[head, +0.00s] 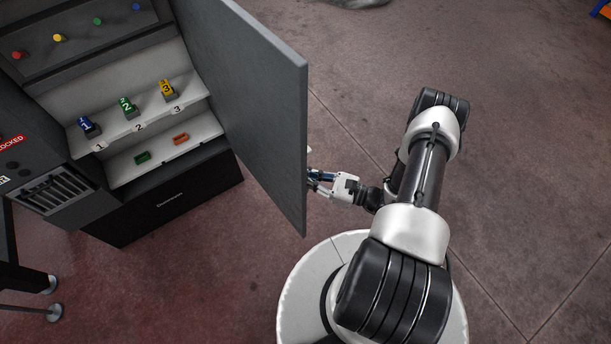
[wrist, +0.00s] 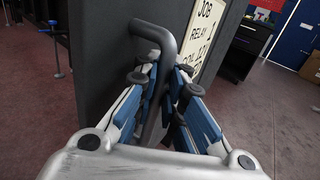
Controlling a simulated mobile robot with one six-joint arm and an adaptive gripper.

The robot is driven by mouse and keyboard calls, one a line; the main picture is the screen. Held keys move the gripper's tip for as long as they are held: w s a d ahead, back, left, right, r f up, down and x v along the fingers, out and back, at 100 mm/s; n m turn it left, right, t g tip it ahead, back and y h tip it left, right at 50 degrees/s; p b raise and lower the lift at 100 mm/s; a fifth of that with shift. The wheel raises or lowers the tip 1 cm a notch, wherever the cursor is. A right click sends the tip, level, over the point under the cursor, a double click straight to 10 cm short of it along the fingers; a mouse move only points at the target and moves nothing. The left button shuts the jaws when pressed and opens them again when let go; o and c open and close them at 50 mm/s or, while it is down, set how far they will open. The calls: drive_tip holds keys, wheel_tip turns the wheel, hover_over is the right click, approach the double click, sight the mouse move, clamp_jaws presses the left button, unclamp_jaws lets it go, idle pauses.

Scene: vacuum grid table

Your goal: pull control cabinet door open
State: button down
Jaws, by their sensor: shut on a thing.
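The control cabinet door (head: 262,105) stands swung wide open in the head view, its grey panel edge-on toward my arm. The open cabinet (head: 170,200) is at the left with its shelves exposed. My gripper (head: 318,180) is at the door's outer face near its free edge, partly hidden behind that edge. In the wrist view the dark bar handle (wrist: 152,38) rises between the blue-padded fingers of my gripper (wrist: 165,90), which are shut on it. The door's outer face (wrist: 110,60) lies just beyond the handle.
Numbered blue (head: 87,127), green (head: 128,107) and yellow (head: 167,91) blocks stand on the upper shelf. A green piece (head: 142,157) and an orange piece (head: 181,139) lie below. A sign (wrist: 205,35) is on the door's outer face. Floor right of my arm is clear.

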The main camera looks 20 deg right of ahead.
drive_tip(key=shift+s+f, duration=0.15)
drive_tip(key=c, duration=1.9)
unclamp_jaws()
drive_tip(key=shift+s+d, duration=0.1)
drive_tip(key=shift+c, duration=0.2)
drive_tip(key=shift+o, duration=1.3)
drive_tip(key=v, duration=1.2)
drive_tip(key=shift+r, duration=0.2)
